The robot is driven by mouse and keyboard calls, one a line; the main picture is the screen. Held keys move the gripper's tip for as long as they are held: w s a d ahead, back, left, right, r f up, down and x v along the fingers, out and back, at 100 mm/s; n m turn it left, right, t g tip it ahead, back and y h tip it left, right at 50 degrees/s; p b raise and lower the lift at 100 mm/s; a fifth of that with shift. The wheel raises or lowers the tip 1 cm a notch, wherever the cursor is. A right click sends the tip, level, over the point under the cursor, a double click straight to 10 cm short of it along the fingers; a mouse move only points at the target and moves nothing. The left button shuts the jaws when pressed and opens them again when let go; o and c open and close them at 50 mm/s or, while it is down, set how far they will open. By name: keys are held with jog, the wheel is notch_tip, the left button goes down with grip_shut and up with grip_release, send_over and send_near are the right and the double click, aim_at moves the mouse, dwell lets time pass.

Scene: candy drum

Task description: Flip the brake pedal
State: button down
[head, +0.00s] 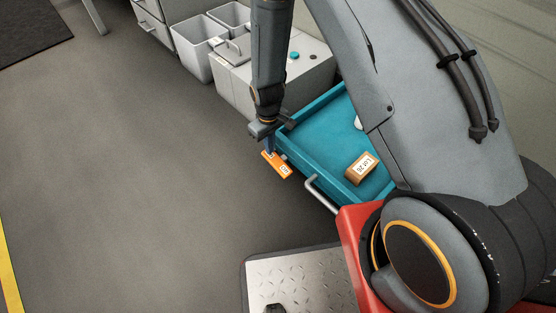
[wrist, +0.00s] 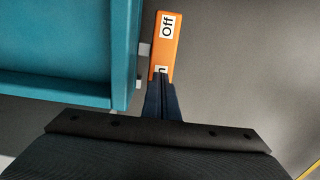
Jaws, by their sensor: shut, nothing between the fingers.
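The orange brake pedal (head: 277,164) sticks out beside the near left edge of a teal tray in the head view. In the wrist view the pedal (wrist: 169,38) shows an "Off" label at its far end and a second label, mostly hidden by my fingers, at its near end. My gripper (head: 268,150) points down over the pedal's upper left end. In the wrist view my gripper (wrist: 163,82) is shut and empty, its fingertips over the pedal's near end. I cannot tell whether they touch it.
The teal tray (head: 316,137) holds a small labelled box (head: 361,169) and a partly hidden white object. A grey handle (head: 321,195) is on its near side. A grey box (head: 306,66) with a teal button and pale bins (head: 197,46) stand behind. The floor at left is clear.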

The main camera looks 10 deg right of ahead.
jog(key=shift+f+b, duration=0.45)
jog(key=shift+f, duration=0.65)
dwell(1.1)
jog(key=shift+r, duration=0.1)
jog(key=shift+r+p, duration=2.75)
jog(key=shift+r, duration=0.7)
